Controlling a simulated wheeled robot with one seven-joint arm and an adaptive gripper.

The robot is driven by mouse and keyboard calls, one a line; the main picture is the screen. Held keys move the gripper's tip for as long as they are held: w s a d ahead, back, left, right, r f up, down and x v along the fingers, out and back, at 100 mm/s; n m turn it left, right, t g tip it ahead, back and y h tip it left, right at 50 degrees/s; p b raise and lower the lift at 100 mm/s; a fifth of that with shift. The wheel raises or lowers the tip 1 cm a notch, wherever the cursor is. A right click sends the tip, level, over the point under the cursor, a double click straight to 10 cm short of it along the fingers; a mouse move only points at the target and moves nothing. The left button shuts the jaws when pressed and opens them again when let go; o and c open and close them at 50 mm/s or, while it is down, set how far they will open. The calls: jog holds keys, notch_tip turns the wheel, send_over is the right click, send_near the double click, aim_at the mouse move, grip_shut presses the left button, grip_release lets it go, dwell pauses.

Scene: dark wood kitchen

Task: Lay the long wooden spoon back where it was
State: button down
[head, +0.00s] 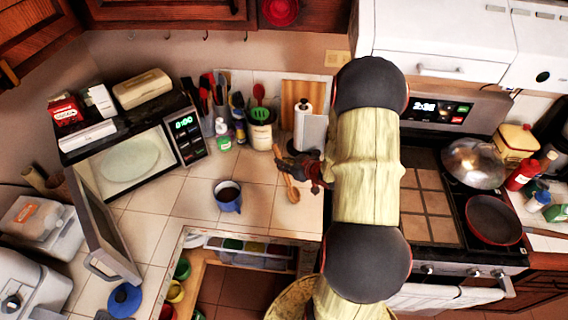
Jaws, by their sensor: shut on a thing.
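The long wooden spoon (292,191) is in the head view, right of the blue mug, over the tiled counter. Its bowl end points toward the front and its thin handle runs up and left past my gripper. My gripper (294,172) is shut on the spoon, left of my large arm links. Whether the spoon touches the counter or hangs just above it I cannot tell. Part of the spoon is hidden by the gripper.
A blue mug (228,195) with dark contents stands left of the spoon. A utensil crock (261,134), a paper towel roll (303,122) and a cutting board (297,92) stand behind. The microwave (127,160) has its door open. Bare tiles (185,200) lie left of the mug.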

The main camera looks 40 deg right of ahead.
jog(key=shift+f, duration=0.15)
jog(key=c, duration=1.8)
grip_release()
jog(key=shift+o, duration=0.3)
